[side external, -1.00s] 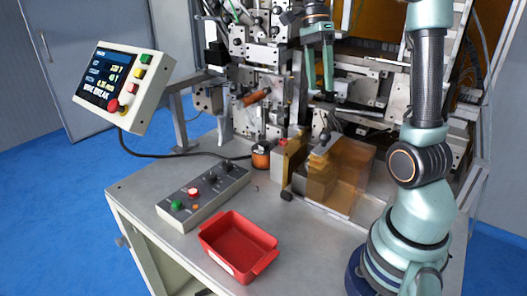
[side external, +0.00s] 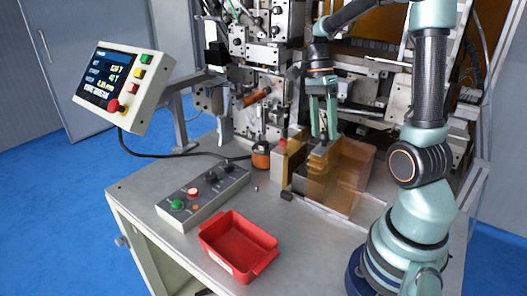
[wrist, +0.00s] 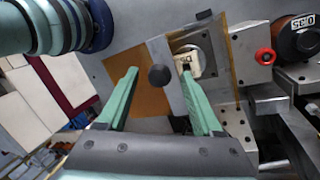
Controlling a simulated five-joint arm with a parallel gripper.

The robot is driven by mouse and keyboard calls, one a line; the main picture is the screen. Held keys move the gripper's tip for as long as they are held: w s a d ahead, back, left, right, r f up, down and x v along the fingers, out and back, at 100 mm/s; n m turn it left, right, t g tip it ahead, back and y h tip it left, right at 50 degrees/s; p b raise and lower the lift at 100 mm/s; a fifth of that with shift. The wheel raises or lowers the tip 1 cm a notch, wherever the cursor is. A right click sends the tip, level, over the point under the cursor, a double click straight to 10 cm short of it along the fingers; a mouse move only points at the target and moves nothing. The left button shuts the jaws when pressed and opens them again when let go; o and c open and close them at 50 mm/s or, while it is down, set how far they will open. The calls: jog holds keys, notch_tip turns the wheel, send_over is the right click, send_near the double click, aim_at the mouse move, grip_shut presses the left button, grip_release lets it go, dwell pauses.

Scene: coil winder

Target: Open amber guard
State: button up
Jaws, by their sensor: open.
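The amber guard (side external: 352,160) is a see-through amber cover on the bench in front of the winder, and it looks closed. Its amber panel (wrist: 140,92) also shows in the wrist view. A dark round knob (wrist: 160,77) on the guard lies between my fingertips in the wrist view. My gripper (side external: 323,134) points down over the guard with its green fingers apart, one on each side of the knob. It also shows in the wrist view (wrist: 160,74). I see a gap between the knob and each finger; the exact height is hard to tell.
A red tray (side external: 238,247) and a button box (side external: 203,195) stand on the bench front. A copper wire spool (side external: 261,155) stands left of the guard. A screen panel (side external: 124,86) is at the left. The winder's frame (side external: 266,55) rises close behind.

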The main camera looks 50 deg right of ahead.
jog(key=shift+f, duration=0.25)
grip_shut()
dwell(1.4)
